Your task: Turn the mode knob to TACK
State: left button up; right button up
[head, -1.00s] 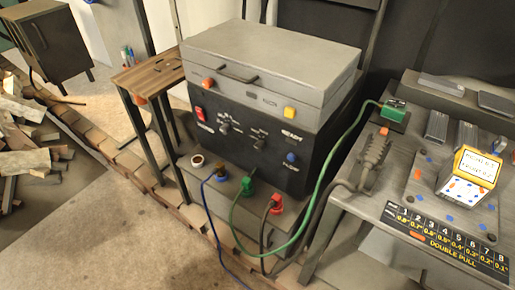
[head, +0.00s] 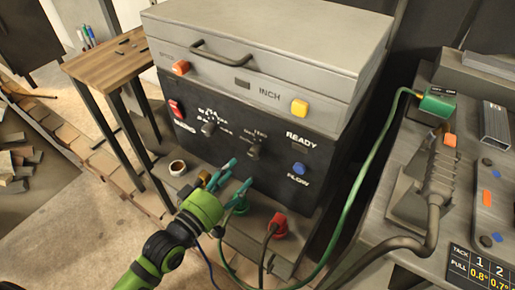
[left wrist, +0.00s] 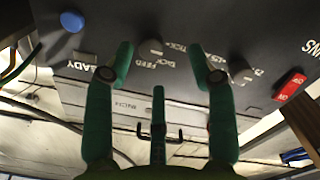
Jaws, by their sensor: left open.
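The dark front panel of the welder box (head: 225,160) carries two dark knobs. The right knob (head: 254,150) has small lettering around it; in the left wrist view this knob (left wrist: 150,48) sits by a label like "TACK" or "FEED", and its setting is unclear. The left knob (head: 208,128) also has lettering around it and shows in the left wrist view (left wrist: 241,72). Which one is the mode knob I cannot tell for sure. My left gripper (head: 231,173) is open and empty, its teal fingers spread just in front of and below the knobs. My right gripper is not in view.
A red switch (head: 176,108), blue button (head: 299,168) and yellow button (head: 299,107) sit on the box. A red plug (head: 278,225) with a cable is below. A green cable (head: 363,180) hangs at right, beside a bench with a torch (head: 441,175).

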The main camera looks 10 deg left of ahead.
aim_at(252, 155)
pick_arm(q)
jog(key=shift+w+d+r, duration=0.25)
jog(key=shift+w+d, duration=0.3)
jog(key=shift+w, duration=0.5)
jog(key=shift+w+d+r, duration=0.25)
jog(key=shift+w+d, duration=0.35)
jog(key=shift+w, duration=0.4)
jog(key=shift+w+d+r, duration=0.25)
jog(key=shift+w+d, duration=0.3)
jog(key=shift+w, duration=0.5)
